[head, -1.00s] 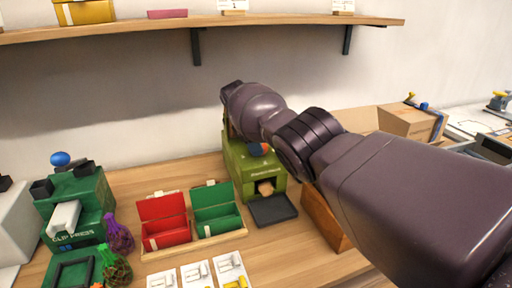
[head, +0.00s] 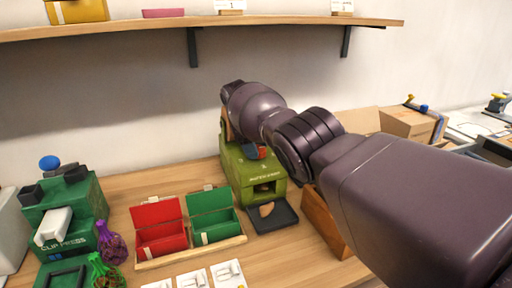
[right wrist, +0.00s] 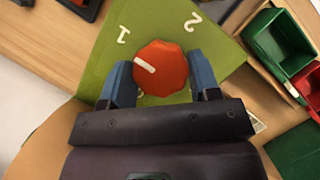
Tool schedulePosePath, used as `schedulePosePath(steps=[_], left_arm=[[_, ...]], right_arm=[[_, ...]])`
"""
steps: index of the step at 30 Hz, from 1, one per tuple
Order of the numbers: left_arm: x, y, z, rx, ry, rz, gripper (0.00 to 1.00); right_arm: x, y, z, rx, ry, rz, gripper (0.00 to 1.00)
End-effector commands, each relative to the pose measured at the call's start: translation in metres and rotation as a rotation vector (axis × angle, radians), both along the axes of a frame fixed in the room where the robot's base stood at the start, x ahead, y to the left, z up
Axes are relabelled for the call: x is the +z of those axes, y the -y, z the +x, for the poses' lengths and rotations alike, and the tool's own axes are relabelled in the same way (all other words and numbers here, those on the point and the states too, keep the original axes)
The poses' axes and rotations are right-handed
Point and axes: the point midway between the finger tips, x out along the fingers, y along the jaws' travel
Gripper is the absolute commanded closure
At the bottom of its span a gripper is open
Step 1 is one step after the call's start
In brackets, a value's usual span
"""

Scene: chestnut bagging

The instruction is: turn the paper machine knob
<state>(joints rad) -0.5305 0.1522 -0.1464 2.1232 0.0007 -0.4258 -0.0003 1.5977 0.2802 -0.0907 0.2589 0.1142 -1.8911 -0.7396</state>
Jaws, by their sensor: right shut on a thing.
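The green paper machine (head: 240,178) stands on the table against the wall, with a dark slot in its front. Its red-orange knob (right wrist: 161,69) is on the face with white numbers 1 and 2; the knob's white mark points to the left and slightly up, toward the 1 side. My right gripper (right wrist: 153,82) is shut on the knob, a blue finger on each side. In the head view my arm hides most of the gripper, and only a bit of red knob (head: 262,153) shows. My left gripper is out of view.
Open red (head: 160,240) and green (head: 212,230) boxes stand left of the machine. A green clip press (head: 68,215) is further left, with net bags beside it. A wooden box (head: 322,222) stands close at the right. A shelf (head: 290,20) runs above.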

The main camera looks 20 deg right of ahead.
Motion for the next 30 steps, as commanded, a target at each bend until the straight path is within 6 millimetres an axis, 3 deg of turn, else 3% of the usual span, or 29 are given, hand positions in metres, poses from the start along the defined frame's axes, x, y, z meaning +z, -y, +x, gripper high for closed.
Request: schedulePosePath(steps=[3, 4, 8, 20, 30], left_arm=[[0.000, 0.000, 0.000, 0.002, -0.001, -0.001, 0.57], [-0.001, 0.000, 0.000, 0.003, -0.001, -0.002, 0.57], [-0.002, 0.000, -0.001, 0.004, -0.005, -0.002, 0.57], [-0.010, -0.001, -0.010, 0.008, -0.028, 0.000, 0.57], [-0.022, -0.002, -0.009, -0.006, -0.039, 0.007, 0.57]], right_arm=[[-0.001, 0.000, 0.000, 0.000, -0.002, 0.001, 0.67], [-0.001, 0.000, 0.000, 0.000, -0.002, 0.001, 0.39], [-0.001, 0.000, 0.000, 0.001, -0.003, 0.001, 0.19], [0.005, -0.002, 0.002, 0.002, 0.001, 0.001, 0.19], [0.047, -0.017, 0.016, 0.002, -0.004, 0.001, 0.19]])
